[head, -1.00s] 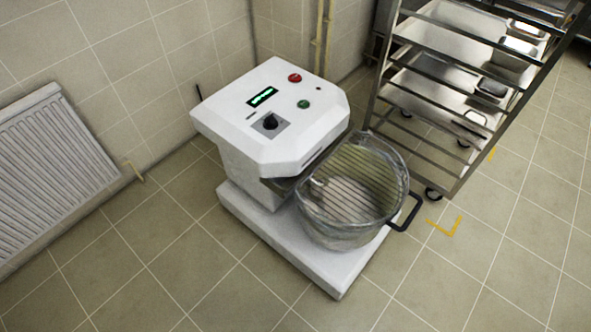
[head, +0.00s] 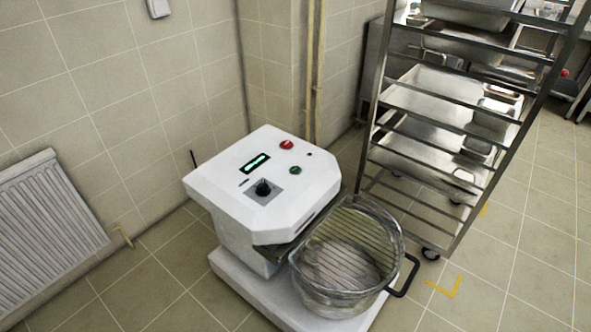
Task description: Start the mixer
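The white mixer (head: 225,217) stands on the tiled floor at the centre of the head view. Its top panel carries a lit green display (head: 256,164), a red button (head: 286,145), a green button (head: 295,170) and a black knob (head: 263,187) on a grey plate. A metal bowl (head: 335,287) sits on the mixer's base, with a wire guard (head: 350,240) over its top. A dark handle (head: 408,276) sticks out at the bowl's right side. Neither of my grippers is in view.
A metal rack (head: 447,105) on wheels with several trays stands behind and to the right of the mixer. A white radiator (head: 45,220) is on the left wall. Floor is clear at front left and front right. A yellow mark (head: 445,288) is on the floor by the rack.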

